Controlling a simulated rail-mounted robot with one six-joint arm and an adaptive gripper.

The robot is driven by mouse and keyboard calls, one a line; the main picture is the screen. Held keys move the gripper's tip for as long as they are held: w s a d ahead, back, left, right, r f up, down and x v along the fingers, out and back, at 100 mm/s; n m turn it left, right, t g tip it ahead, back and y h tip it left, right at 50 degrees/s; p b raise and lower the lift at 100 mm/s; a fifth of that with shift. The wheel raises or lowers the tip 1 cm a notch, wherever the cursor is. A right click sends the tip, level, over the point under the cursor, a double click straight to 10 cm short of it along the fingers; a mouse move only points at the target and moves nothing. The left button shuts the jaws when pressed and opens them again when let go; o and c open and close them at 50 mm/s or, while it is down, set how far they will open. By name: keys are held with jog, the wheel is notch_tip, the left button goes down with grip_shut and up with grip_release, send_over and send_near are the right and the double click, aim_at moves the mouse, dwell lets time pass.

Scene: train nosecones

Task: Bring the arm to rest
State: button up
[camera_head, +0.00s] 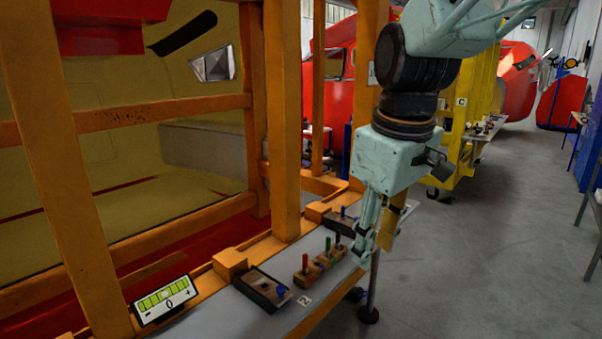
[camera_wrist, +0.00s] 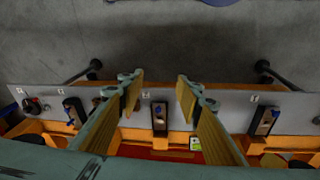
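My gripper (camera_head: 376,246) hangs from the teal arm above the right part of the narrow grey shelf (camera_head: 240,318), pointing down in the head view. In the wrist view its two long fingers (camera_wrist: 160,92) are spread wide apart. Nothing is held between them. A dark tray (camera_wrist: 160,118) on the shelf shows below, in the gap between the fingers. I cannot tell the exact height of the fingertips above the shelf.
On the shelf stand a wooden block (camera_head: 320,265) with coloured-handled tools, a dark tray (camera_head: 262,290) and a green level display (camera_head: 165,299). An orange frame (camera_head: 283,120) rises along the left. Grey floor (camera_head: 480,260) is open to the right.

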jog(key=s+d+f+m+b, duration=0.1)
jog(key=s+d+m, duration=0.1)
jog(key=s, duration=0.6)
jog(key=s+d+f+m+t+b, duration=0.1)
jog(key=s+d+m+b, duration=0.1)
jog(key=s, duration=0.6)
jog(key=s+d+f+m+b, duration=0.1)
jog(key=s+d+m, duration=0.2)
jog(key=s, duration=0.6)
jog(key=shift+f+m+t+b, duration=0.3)
jog(key=shift+f+m+t, duration=0.1)
jog(key=shift+m, duration=0.1)
jog(key=shift+d, duration=0.15)
